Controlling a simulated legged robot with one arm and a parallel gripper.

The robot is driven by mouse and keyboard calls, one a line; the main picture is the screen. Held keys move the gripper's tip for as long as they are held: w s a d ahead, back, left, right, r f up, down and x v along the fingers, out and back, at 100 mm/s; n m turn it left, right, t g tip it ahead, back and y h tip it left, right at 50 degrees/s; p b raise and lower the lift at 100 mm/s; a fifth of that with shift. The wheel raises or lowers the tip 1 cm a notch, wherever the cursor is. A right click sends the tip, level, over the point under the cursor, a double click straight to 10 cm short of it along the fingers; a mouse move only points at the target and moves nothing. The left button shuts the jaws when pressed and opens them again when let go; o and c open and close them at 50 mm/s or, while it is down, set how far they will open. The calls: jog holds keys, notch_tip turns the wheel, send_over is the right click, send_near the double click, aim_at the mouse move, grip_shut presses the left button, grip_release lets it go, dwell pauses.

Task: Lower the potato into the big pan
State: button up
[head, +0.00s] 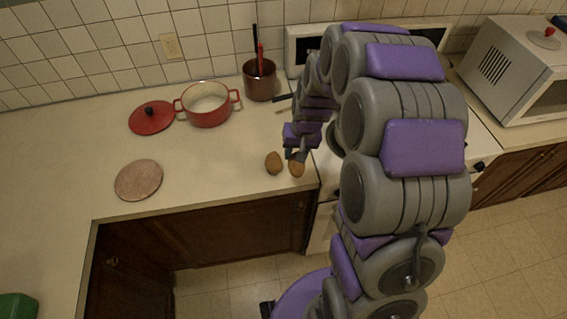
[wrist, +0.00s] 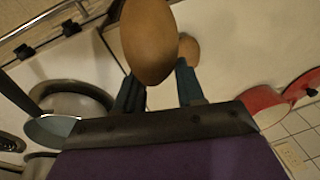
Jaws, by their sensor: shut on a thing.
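A brown potato (head: 296,169) is in my gripper (head: 297,157), near the counter's front edge by the stove. In the wrist view the potato (wrist: 148,38) looms large at the fingertips of my gripper (wrist: 157,84), which is shut on it. A grey pan (wrist: 72,88) is on the stove at the left of the wrist view, apart from the potato. In the head view my arm hides most of the stove, and I cannot make out this pan there.
A second brown, rounded item (head: 273,162) lies on the counter just left of the potato. A red pot (head: 208,106), its red lid (head: 152,117), a round board (head: 139,180) and a utensil crock (head: 260,82) stand farther off. The left counter is mostly clear.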

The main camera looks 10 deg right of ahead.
jog(key=w+d+r+p, duration=0.2)
jog(key=w+d, duration=0.6)
jog(key=d, duration=0.4)
jog(key=w+d+r+p, duration=0.3)
jog(key=w+d+r, duration=0.2)
jog(key=d, duration=0.8)
jog(key=w, duration=0.3)
jog(key=shift+d+p, duration=0.15)
jog(key=shift+p, duration=0.2)
jog(key=shift+f, duration=0.1)
notch_tip(320, 180, down, 11)
jog(key=b, duration=0.2)
jog(key=shift+r, duration=0.2)
dwell(1.3)
jog(key=shift+f+b, duration=0.55)
jog(key=shift+f, duration=0.9)
dwell(1.1)
